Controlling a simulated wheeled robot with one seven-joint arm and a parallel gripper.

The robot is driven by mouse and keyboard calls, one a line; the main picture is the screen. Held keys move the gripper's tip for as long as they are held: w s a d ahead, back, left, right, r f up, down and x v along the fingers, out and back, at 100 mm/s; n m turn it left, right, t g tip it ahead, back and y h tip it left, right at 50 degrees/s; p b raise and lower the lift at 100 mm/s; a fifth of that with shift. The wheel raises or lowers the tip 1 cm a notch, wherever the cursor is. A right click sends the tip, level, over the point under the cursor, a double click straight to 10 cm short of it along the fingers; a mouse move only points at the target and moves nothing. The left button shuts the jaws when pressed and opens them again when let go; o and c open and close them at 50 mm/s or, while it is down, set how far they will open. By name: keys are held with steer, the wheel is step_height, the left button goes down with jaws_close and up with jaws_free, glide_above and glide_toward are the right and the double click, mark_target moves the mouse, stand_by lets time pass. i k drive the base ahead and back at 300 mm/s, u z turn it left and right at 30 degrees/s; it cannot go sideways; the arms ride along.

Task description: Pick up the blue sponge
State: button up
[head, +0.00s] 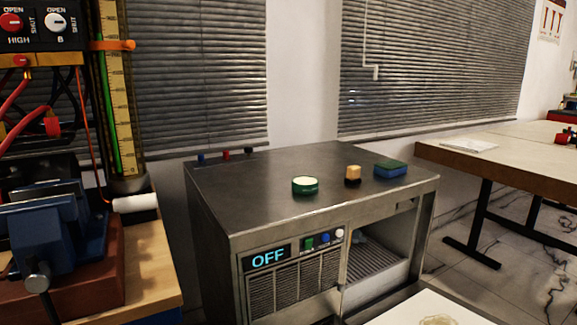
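My gripper does not show in this view.
Left of the sponge, a tan and dark block (352,174) and a round green tin (305,187) with a pale top stand on the cabinet. A blue vise (50,235) and gauge rig (112,85) are at left. A wooden table (520,150) is at right.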

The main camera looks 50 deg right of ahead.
mark_target(391, 168)
steer(key=u, duration=1.85)
steer(key=k, duration=2.3)
steer(key=z, duration=0.6)
